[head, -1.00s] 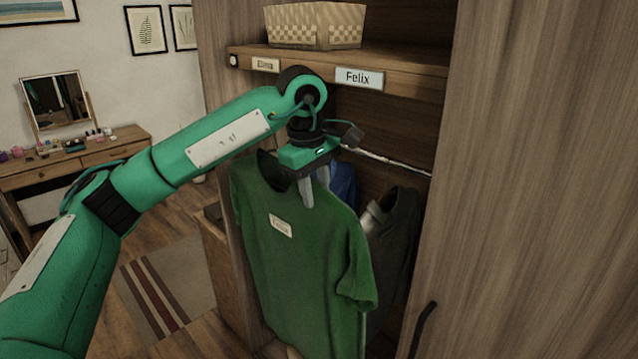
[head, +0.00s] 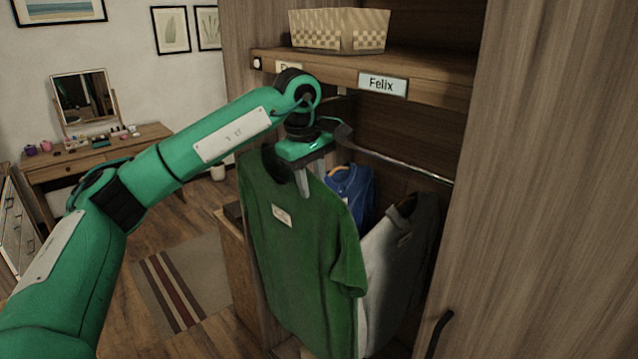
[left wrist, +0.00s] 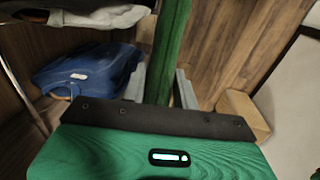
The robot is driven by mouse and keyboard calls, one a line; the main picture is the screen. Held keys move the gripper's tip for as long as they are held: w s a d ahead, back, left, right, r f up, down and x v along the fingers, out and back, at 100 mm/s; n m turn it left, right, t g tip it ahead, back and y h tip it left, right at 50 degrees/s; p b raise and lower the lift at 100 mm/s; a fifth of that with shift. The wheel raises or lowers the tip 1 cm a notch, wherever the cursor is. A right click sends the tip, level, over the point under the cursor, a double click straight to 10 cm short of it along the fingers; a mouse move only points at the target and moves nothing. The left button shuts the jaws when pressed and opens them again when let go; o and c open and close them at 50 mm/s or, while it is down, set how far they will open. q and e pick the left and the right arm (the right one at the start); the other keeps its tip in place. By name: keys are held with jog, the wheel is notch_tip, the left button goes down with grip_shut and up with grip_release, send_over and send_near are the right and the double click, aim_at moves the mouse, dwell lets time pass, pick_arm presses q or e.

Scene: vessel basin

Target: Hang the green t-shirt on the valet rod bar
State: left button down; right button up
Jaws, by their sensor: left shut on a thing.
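The green t-shirt (head: 305,265) hangs upright below my left gripper (head: 303,185), in front of the open wardrobe. It has a small pale name label on its chest. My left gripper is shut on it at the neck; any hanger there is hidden. In the left wrist view the t-shirt (left wrist: 172,50) shows as a narrow green strip between the fingers. The metal bar (head: 400,168) runs under the shelf behind my gripper, its left part hidden by my arm. I cannot tell whether the t-shirt touches it. My right gripper is not in view.
A blue shirt (head: 350,188) and a grey garment (head: 405,245) hang inside the wardrobe, close behind the t-shirt. The shelf (head: 430,82) above carries a basket (head: 340,30) and a "Felix" label (head: 382,84). A wooden door (head: 550,180) bounds the right side.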

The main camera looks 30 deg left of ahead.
pick_arm(q)
jog(key=shift+w+a, duration=0.15)
jog(key=shift+a, duration=0.25)
jog(key=shift+w+a+f+b, duration=0.1)
jog(key=shift+a+f+b, duration=0.1)
jog(key=shift+f+b, duration=0.3)
jog(key=shift+w+a+f+b, duration=0.1)
jog(key=shift+a+f+b, duration=0.1)
jog(key=shift+f, duration=0.5)
jog(key=c, duration=1)
grip_release()
jog(key=r, duration=0.2)
jog(key=r+b, duration=0.1)
jog(key=r, duration=0.2)
jog(key=s+r+b, duration=0.1)
jog(key=r, duration=0.1)
jog(key=shift+a+r, duration=0.2)
jog(key=shift+r, duration=0.05)
jog(key=shift+s+a+r, duration=0.1)
jog(key=shift+s+r, duration=0.05)
jog(key=shift+r, duration=0.9)
jog(key=shift+s+a+r, duration=0.1)
jog(key=shift+s+r, duration=0.1)
jog(key=shift+r, duration=0.8)
jog(key=shift+s+r, duration=0.15)
jog(key=shift+r, duration=0.9)
